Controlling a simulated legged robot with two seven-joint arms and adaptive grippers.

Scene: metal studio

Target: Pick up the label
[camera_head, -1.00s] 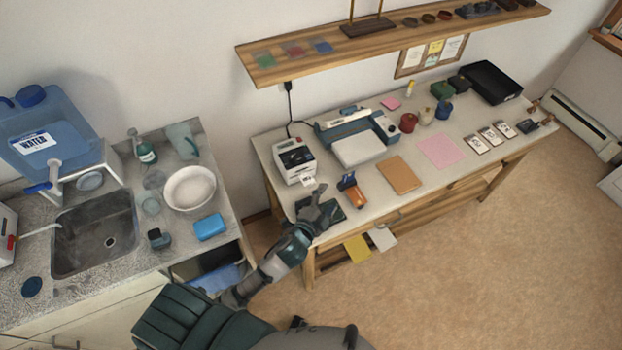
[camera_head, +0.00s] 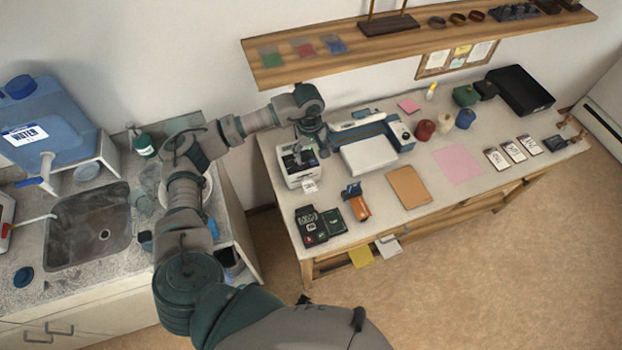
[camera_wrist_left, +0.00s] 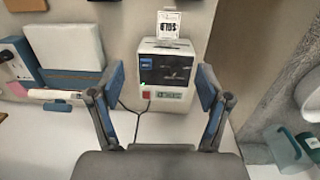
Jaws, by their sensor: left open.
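The label (camera_head: 310,186) is a small white printed slip sticking out of the front of the white label printer (camera_head: 287,179) on the workbench. In the left wrist view the label (camera_wrist_left: 168,25) stands at the top of the printer (camera_wrist_left: 165,92), with dark print on it. My left gripper (camera_head: 303,147) is above and behind the printer in the head view, and its fingertips are partly hard to make out. In the wrist view the left gripper (camera_wrist_left: 158,88) has its two blue-padded fingers apart, one to each side of the printer, with nothing between them held. My right gripper is not in view.
A blue and white machine (camera_head: 370,149) stands right of the printer. A card terminal (camera_head: 310,228) and an orange item (camera_head: 358,207) lie in front. A wooden shelf (camera_head: 420,38) hangs above the bench. The sink counter is at left.

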